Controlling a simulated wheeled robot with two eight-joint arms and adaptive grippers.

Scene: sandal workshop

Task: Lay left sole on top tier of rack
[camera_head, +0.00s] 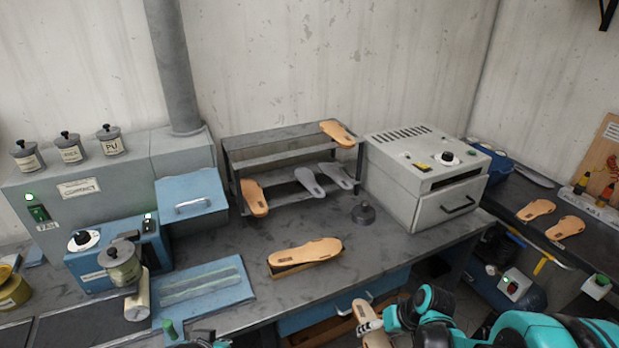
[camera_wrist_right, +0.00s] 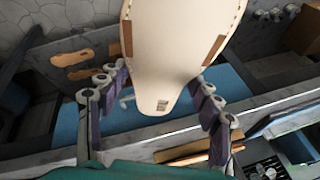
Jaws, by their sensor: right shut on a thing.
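My right gripper (camera_head: 370,326) is shut on a tan sole (camera_head: 367,312) in front of the bench's front edge. In the right wrist view the sole's pale face (camera_wrist_right: 182,45) lies between the two fingers (camera_wrist_right: 162,88), with brown patches on its sides. The grey rack (camera_head: 290,137) stands at the back of the bench, left of the white oven. One tan sole (camera_head: 338,133) lies at the right end of its top tier; the rest of that tier is bare. A dark and teal part at the bottom edge may be my left gripper (camera_head: 208,341); its jaws are unclear.
Another tan sole (camera_head: 310,251) rests on a block mid-bench. A tan sole (camera_head: 254,197) and two grey soles (camera_head: 309,182) are on the rack's lower part. The white oven (camera_head: 425,178) stands right of the rack. A dark knobbed weight (camera_head: 363,214) stands before it.

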